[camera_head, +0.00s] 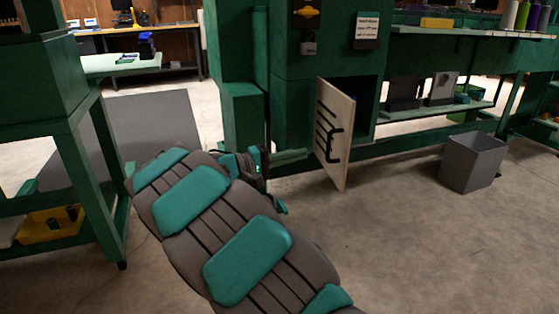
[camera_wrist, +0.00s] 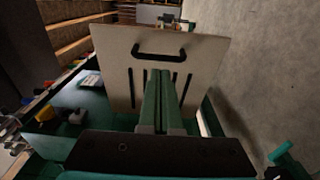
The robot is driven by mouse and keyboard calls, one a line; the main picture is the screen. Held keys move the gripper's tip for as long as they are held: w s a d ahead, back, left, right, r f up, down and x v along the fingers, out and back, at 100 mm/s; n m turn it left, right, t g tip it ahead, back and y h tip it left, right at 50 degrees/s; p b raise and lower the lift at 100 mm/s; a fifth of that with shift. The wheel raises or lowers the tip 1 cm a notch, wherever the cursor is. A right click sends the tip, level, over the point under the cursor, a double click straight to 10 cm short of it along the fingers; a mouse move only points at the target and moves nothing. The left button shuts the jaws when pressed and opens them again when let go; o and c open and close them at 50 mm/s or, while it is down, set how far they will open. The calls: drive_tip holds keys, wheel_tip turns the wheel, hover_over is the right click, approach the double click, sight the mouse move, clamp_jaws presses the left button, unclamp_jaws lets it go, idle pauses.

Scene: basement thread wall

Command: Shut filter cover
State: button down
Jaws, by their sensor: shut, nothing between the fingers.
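The filter cover is a pale panel (camera_head: 334,135) with a black handle and dark slots. It stands open, swung out from the green cabinet (camera_head: 320,55), with a dark opening (camera_head: 366,105) behind it on the right. My gripper (camera_head: 304,153) is on the left of the cover, at its handle side, with the fingers pointing at its face. In the wrist view the cover (camera_wrist: 207,65) fills the middle, its handle (camera_wrist: 159,51) above my fingertips (camera_wrist: 165,73). The fingers are together and empty. I cannot tell whether they touch the panel.
A grey bin (camera_head: 473,162) stands on the floor to the right. A green workbench frame (camera_head: 90,150) with a yellow tray (camera_head: 52,222) is on the left. A green post (camera_head: 240,115) stands left of my gripper. The floor before the cover is clear.

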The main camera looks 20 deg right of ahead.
drive_tip(key=d, duration=0.5)
drive_tip(key=shift+w+d, duration=0.2)
drive_tip(key=shift+d, duration=0.15)
